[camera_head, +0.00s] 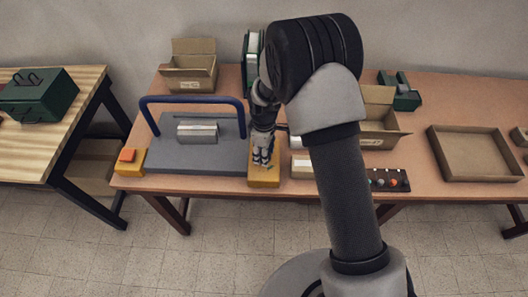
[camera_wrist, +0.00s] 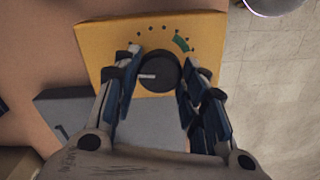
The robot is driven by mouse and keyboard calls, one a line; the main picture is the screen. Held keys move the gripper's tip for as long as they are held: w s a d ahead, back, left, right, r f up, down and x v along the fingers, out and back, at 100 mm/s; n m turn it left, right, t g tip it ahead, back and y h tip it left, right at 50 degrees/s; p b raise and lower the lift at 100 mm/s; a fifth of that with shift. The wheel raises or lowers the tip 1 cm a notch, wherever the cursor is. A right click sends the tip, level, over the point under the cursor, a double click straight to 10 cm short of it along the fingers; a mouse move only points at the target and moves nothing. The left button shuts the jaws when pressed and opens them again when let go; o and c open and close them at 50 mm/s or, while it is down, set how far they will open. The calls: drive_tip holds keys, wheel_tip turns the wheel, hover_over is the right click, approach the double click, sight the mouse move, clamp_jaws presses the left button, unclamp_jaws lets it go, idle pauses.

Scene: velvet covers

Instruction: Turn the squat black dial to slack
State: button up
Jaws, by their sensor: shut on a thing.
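The squat black dial (camera_wrist: 160,74) sits on a yellow box (camera_wrist: 100,42) in the wrist view. A short white pointer line on the dial points left in that view. Small dark dots form an arc above the dial, with a green patch (camera_wrist: 181,43) at the upper right of the arc. The pointer is well away from the green patch. My gripper (camera_wrist: 163,66) is shut on the dial, one finger on each side. In the head view, my gripper (camera_head: 262,161) is over the yellow box (camera_head: 264,181) near the table's front edge, and hides the dial.
A grey plate (camera_head: 185,157) with a blue arched bar (camera_head: 192,98) and a metal block (camera_head: 198,131) lies just left. A yellow box with an orange top (camera_head: 128,156) stands at its left end. A small pale box (camera_head: 302,168) and a dark panel (camera_head: 390,180) are right.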

drive_tip(key=shift+n, duration=0.5)
drive_tip(key=o, duration=1.1)
drive_tip(key=shift+c, duration=0.2)
wheel_tip(320, 180, up, 12)
idle(0.4)
